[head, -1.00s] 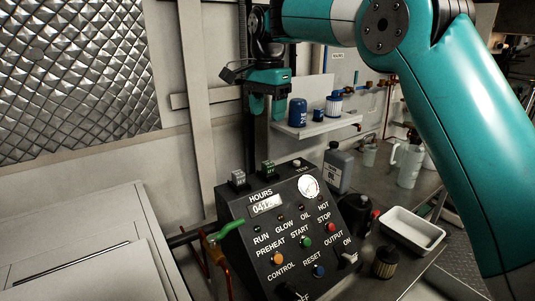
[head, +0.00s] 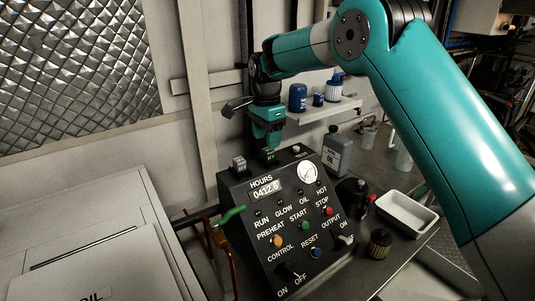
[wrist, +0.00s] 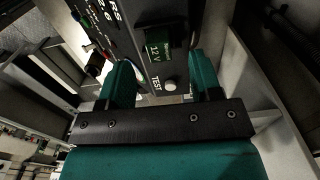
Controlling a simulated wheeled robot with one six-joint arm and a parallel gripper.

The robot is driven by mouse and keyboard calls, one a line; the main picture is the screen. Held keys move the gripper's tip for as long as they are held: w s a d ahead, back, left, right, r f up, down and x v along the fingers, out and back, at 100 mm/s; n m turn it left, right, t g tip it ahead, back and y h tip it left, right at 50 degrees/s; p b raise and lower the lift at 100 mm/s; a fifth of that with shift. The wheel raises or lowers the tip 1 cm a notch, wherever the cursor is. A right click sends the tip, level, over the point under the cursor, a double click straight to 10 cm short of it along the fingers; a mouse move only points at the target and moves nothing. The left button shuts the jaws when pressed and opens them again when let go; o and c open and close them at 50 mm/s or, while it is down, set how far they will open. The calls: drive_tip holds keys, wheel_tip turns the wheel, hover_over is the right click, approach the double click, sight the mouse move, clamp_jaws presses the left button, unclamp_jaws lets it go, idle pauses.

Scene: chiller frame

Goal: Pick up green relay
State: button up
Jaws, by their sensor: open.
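The green relay (head: 268,155) is a small dark block on the top edge of the black control box, mostly hidden by my gripper in the head view. In the wrist view the relay (wrist: 155,42) shows a green side and a "12 V" label, ahead of the fingertips. My gripper (head: 267,141) points down just above the relay. In the wrist view my gripper (wrist: 162,72) has its two teal fingers apart with nothing held between them. I cannot tell whether the fingertips reach the relay's height.
A grey relay (head: 238,163) stands left of the green one on the control box (head: 255,240). A white TEST button (wrist: 168,86) is close by on its right. A shelf (head: 325,110) with blue filters and a grey oil bottle (head: 336,152) stand behind to the right.

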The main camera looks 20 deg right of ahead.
sight(268, 151)
drive_tip(key=shift+d+f+p, duration=0.2)
drive_tip(key=shift+f+p, duration=1)
drive_tip(key=shift+f, duration=1.3)
drive_tip(key=c, duration=1)
drive_tip(key=shift+r, duration=0.1)
